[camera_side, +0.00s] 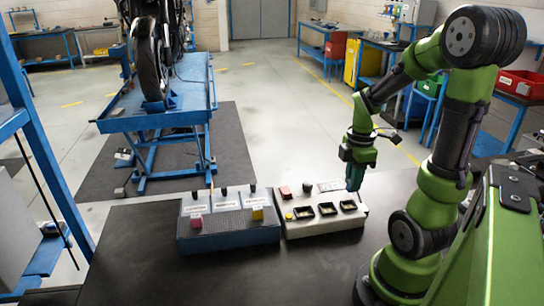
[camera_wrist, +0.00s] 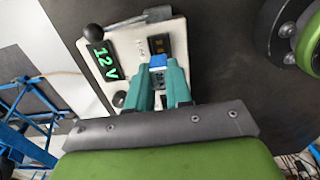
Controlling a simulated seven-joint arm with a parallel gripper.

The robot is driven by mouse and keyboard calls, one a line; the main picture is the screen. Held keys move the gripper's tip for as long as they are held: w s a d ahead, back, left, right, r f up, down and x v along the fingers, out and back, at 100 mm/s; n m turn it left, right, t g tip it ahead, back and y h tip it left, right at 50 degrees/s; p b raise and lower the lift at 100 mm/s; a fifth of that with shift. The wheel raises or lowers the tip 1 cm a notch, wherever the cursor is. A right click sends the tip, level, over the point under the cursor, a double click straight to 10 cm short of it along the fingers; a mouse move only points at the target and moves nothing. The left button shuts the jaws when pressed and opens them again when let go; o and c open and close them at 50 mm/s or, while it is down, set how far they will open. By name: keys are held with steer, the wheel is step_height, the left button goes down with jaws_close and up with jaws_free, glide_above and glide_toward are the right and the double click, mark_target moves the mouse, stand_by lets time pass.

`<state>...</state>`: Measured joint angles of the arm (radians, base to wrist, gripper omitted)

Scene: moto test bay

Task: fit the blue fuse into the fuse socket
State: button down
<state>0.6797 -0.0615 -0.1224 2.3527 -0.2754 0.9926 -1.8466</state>
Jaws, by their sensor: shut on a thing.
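The blue fuse (camera_wrist: 157,60) sits between the teal fingers of my gripper (camera_wrist: 162,72) in the wrist view. The gripper is shut on it. In the side view my gripper (camera_side: 354,184) points down at the right end of a light panel box (camera_side: 322,230), and the fuse cannot be made out there. Dark sockets, one of them the right-hand socket (camera_side: 348,205), line the top of this box. In the wrist view a dark socket (camera_wrist: 160,44) shows just beyond the fuse. Whether the fuse touches the panel cannot be told.
The wrist view shows a green "12 V" display (camera_wrist: 102,62) and a black-knobbed lever (camera_wrist: 94,31). The dark bench front (camera_side: 300,275) is clear.

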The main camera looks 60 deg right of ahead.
steer(key=shift+f, duration=2)
steer(key=shift+f, duration=0.55)
stand_by(0.5)
steer(key=c, duration=0.9)
jaws_free()
steer(key=shift+c, duration=0.2)
steer(key=shift+r, duration=3.5)
